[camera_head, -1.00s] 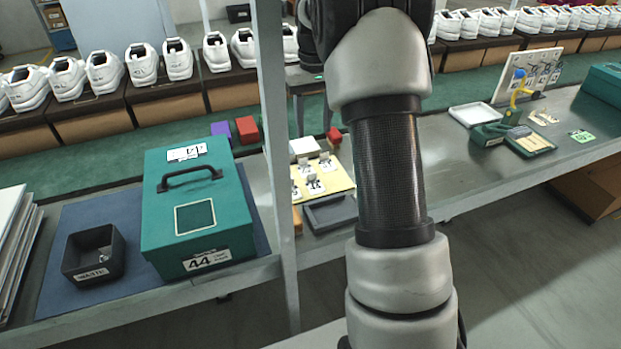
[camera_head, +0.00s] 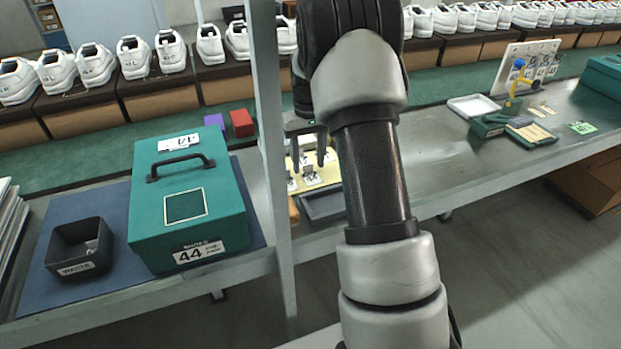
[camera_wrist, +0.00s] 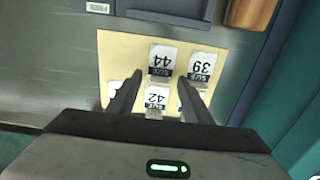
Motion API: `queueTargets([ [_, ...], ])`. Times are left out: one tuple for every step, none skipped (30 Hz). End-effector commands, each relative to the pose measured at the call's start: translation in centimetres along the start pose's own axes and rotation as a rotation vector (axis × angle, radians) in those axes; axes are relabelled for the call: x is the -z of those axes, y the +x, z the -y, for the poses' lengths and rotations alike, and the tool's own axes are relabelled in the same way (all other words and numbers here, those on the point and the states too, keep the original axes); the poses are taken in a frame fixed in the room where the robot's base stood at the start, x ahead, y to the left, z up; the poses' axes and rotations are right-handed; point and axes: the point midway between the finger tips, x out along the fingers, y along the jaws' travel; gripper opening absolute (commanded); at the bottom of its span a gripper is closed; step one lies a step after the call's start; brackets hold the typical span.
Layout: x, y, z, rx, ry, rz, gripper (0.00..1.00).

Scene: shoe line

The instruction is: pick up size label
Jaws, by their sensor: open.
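Small white size labels stand on a yellow board (camera_wrist: 112,55) in the wrist view. The 44 label (camera_wrist: 160,62) lies just beyond my fingertips, the 39 label (camera_wrist: 203,65) is to the right, and the 42 label (camera_wrist: 156,98) is between my fingers. Other labels are partly hidden behind the fingers. My gripper (camera_wrist: 160,80) is open and empty over the board. In the head view my gripper (camera_head: 308,153) hangs over the same yellow board (camera_head: 327,178), partly hidden by the post and my arm. A teal box (camera_head: 186,205) marked 44 stands to the left.
A grey post (camera_head: 270,130) stands between the teal box and the board. A dark tray (camera_head: 322,205) lies at the board's near edge. A black waste bin (camera_head: 78,250) is at the left. Red (camera_head: 241,123) and purple blocks sit behind.

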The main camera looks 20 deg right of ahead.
Motion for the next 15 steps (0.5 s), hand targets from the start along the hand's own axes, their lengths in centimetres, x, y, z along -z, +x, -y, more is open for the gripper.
queueTargets([
  [0.0,0.85,-0.03,0.0,0.0,0.0,0.45],
  [0.02,1.03,-0.04,0.0,0.0,-0.001,0.45],
  [0.03,1.16,-0.04,0.0,0.0,-0.002,0.45],
  [0.04,1.18,-0.04,0.0,0.0,-0.002,0.45],
  [0.04,1.15,-0.04,0.0,0.0,-0.002,0.45],
  [0.05,1.11,-0.03,0.0,0.0,-0.002,0.45],
  [0.05,1.09,-0.03,0.0,0.0,-0.002,0.45],
  [0.04,1.09,-0.03,0.0,0.0,-0.002,0.45],
  [0.04,1.09,-0.03,0.0,0.0,-0.002,0.45],
  [0.04,1.09,-0.02,0.0,0.0,-0.002,0.4],
  [0.04,1.09,-0.02,0.0,0.0,-0.002,0.35],
  [0.04,1.09,-0.02,0.0,0.0,-0.002,0.28],
  [0.04,1.09,-0.02,0.0,0.0,-0.002,0.23],
  [0.04,1.09,-0.02,0.0,0.0,-0.002,0.18],
  [0.04,1.09,-0.02,0.0,0.0,-0.002,0.12],
])
